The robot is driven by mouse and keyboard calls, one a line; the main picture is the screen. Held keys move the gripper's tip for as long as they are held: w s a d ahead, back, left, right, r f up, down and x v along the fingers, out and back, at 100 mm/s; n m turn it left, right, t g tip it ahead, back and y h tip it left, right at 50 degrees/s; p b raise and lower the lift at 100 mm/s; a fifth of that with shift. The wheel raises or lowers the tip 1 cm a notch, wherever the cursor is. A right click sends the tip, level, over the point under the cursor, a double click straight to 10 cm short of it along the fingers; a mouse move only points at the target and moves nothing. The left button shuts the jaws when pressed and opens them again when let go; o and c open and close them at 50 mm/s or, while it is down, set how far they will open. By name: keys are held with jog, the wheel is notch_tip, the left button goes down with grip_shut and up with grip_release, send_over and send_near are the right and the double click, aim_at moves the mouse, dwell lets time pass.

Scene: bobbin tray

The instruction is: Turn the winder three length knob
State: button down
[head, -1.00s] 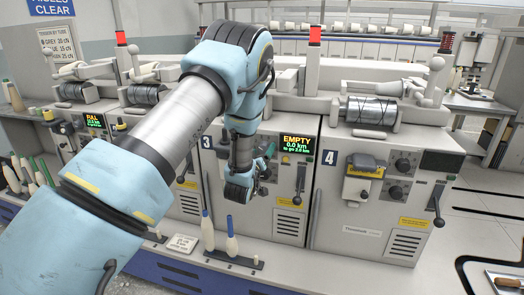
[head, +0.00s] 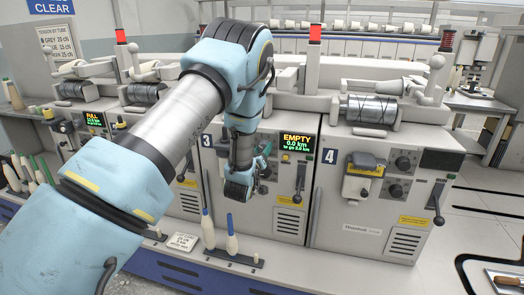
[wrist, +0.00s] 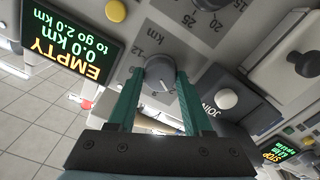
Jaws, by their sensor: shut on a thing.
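Winder three stands in the middle of the head view, with its display (head: 297,147) reading EMPTY, 0.0 km, to go 2.0 km. The same display (wrist: 68,45) is at the upper left of the wrist view. A round grey knob (wrist: 160,71) with a pale pointer mark sits on winder three's panel, printed numbers beside it. My gripper (wrist: 159,82) has its two green fingers shut on this knob, one on each side. In the head view, my gripper and arm hide the knob.
A second dial (wrist: 208,4) and a yellow button (wrist: 116,11) lie close to the held knob. A white button (wrist: 226,98) is to its right. Winder three's black lever (head: 299,182) and winder four (head: 372,200) stand right of my arm. Bobbins (head: 231,237) stand in front.

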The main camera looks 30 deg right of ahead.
jog(key=shift+f+m+b, duration=0.1)
jog(key=shift+m+b, duration=0.3)
jog(key=shift+b, duration=0.15)
jog(key=shift+f+m+b, duration=0.1)
jog(key=shift+m+b, duration=0.9)
jog(key=shift+b, duration=0.05)
jog(key=m+b, duration=0.4)
jog(key=shift+m, duration=0.3)
jog(key=m+b, duration=0.3)
jog(key=m, duration=0.1)
jog(key=shift+m+b, duration=1.1)
jog(key=shift+m, duration=1)
jog(key=shift+c, duration=1.6)
grip_release()
jog(key=shift+r, duration=0.2)
